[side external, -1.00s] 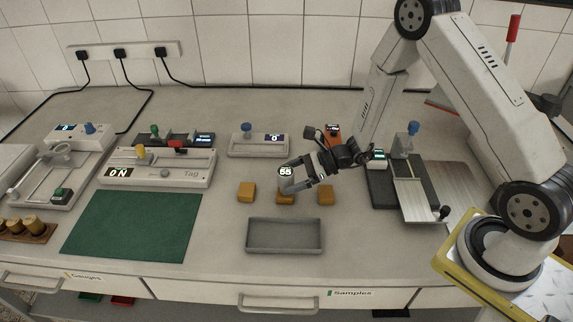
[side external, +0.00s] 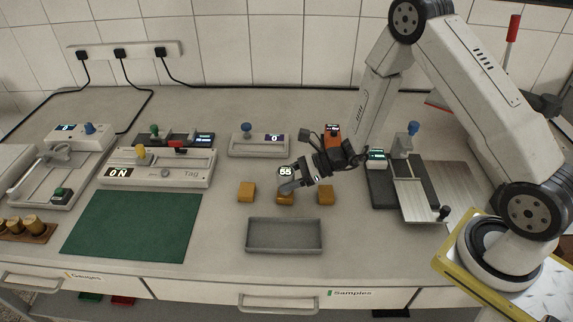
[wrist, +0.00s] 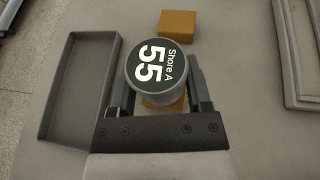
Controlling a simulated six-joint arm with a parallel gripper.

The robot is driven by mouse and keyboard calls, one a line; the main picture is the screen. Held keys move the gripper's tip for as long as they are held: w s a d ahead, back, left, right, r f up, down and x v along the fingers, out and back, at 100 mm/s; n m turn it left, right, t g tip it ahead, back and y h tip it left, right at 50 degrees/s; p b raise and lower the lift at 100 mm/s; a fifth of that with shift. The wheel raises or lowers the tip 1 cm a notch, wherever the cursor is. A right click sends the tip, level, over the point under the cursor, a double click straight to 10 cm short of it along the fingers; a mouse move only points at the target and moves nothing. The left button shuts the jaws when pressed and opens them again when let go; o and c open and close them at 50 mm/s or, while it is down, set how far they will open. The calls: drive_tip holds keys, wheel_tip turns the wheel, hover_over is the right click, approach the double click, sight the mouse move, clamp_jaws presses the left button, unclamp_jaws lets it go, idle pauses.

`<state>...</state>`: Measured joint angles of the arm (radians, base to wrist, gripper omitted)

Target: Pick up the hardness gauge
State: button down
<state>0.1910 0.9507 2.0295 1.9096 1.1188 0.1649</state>
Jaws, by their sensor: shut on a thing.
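The hardness gauge (side external: 286,171) has a round dark dial that reads 55. In the wrist view the gauge (wrist: 158,70) stands between my two fingers, its dial marked "Shore A 55". My gripper (side external: 289,187) is shut on its body; in the wrist view the gripper (wrist: 163,93) has one finger on each side. An orange-tan block (side external: 285,199) lies under the gauge, partly hidden by it. I cannot tell whether the gauge touches the block.
Similar blocks lie left (side external: 246,192) and right (side external: 325,195) of the gauge. An empty grey tray (side external: 284,235) is in front. A green mat (side external: 130,227) lies at left. Bench devices (side external: 258,145) stand behind, and a black-and-metal stand (side external: 425,190) is at right.

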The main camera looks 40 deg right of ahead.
sight(292, 170)
drive_tip(key=shift+r, duration=0.15)
drive_tip(key=shift+r, duration=4.85)
drive_tip(key=shift+s+d, duration=0.3)
drive_tip(key=shift+d, duration=0.2)
drive_tip(key=s+d, duration=0.8)
drive_tip(key=s, duration=0.2)
drive_tip(key=shift+r, duration=0.45)
drive_tip(key=shift+d, duration=0.1)
